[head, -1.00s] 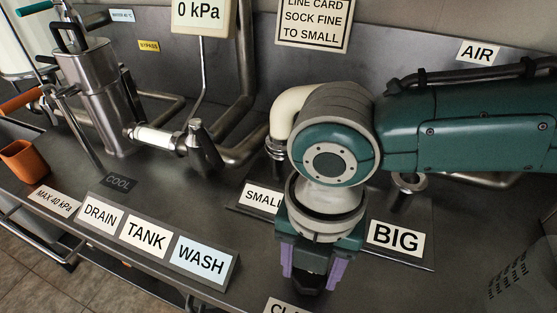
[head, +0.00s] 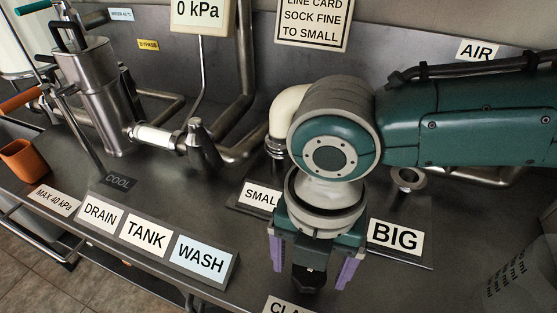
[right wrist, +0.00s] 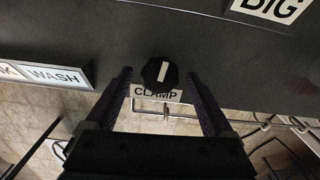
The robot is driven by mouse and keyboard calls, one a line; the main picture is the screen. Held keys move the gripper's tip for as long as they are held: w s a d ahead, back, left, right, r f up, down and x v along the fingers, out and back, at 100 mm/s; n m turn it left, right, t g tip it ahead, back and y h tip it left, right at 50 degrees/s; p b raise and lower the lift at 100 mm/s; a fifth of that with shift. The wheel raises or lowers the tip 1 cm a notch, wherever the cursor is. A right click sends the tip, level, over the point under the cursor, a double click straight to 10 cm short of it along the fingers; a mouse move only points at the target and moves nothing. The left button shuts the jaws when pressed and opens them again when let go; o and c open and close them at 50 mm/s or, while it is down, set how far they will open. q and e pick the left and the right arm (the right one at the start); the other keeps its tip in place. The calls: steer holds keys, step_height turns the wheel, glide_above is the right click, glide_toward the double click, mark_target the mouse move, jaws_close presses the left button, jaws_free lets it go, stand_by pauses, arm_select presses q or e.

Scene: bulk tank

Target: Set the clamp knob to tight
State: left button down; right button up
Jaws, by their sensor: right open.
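The clamp knob (right wrist: 160,73) is a round black knob with a white pointer bar in the right wrist view. The bar stands nearly upright in that view, its top leaning slightly right. A white CLAMP label (right wrist: 157,94) sits just beside it, partly covered by the knob. My right gripper (head: 310,278) has purple fingers and points down at the counter's front. In the right wrist view its open fingers (right wrist: 159,74) stand on either side of the knob, with a gap on each side. In the head view the knob is hard to make out between the fingers. My left gripper is not in view.
DRAIN, TANK and WASH labels (head: 146,236) stand on a raised strip to the left. SMALL (head: 261,195) and BIG (head: 395,237) plates lie behind the gripper. A steel cylinder (head: 88,95) with pipes stands back left, and an orange cup (head: 20,160) at far left.

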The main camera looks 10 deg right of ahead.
step_height(320, 180, up, 10)
steer(key=p, duration=0.2)
steer(key=shift+f, duration=0.25)
